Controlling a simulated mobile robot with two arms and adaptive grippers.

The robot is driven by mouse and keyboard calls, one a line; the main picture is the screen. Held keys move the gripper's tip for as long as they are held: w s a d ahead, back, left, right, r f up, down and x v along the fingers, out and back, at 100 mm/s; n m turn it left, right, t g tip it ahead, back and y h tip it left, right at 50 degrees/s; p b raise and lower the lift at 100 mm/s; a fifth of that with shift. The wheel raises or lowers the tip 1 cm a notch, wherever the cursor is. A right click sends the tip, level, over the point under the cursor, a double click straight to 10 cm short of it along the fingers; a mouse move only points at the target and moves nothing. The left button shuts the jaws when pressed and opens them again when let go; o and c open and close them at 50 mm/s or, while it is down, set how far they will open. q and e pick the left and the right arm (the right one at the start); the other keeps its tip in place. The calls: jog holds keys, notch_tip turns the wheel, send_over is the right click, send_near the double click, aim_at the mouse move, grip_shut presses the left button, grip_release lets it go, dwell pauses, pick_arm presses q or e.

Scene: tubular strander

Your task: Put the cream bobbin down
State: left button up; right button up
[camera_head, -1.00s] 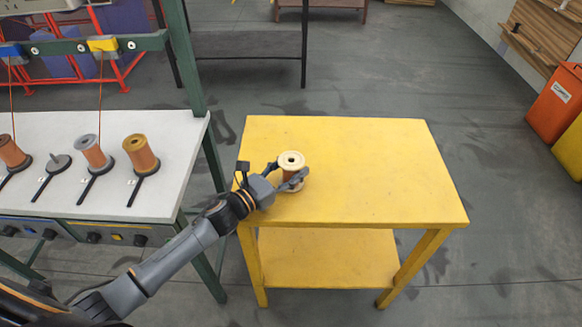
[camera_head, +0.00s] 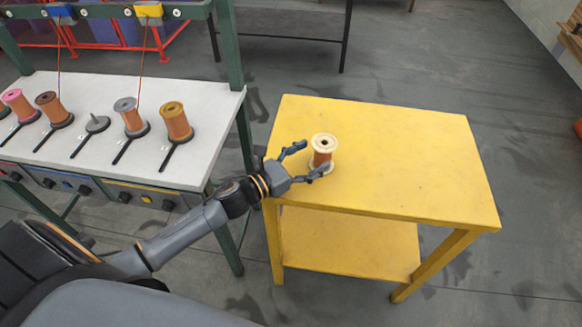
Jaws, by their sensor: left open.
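The cream bobbin (camera_head: 323,152), with cream flanges and copper-coloured wire, stands upright on the yellow table (camera_head: 400,150), near its left side. My left gripper (camera_head: 311,160) is open just to the left of the bobbin, its two fingers spread and pointing toward it. One fingertip is close to the bobbin's lower part; I cannot tell whether they touch. My right gripper is not in the view.
A white bench (camera_head: 75,135) at the left holds several bobbins on black-based spindles and one empty spindle (camera_head: 97,123). A green post (camera_head: 229,50) rises at its right edge. The right and back of the yellow table top are clear.

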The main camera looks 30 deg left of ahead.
pick_arm(q)
jog(key=b+v, duration=0.1)
jog(key=v, duration=0.7)
dwell(0.4)
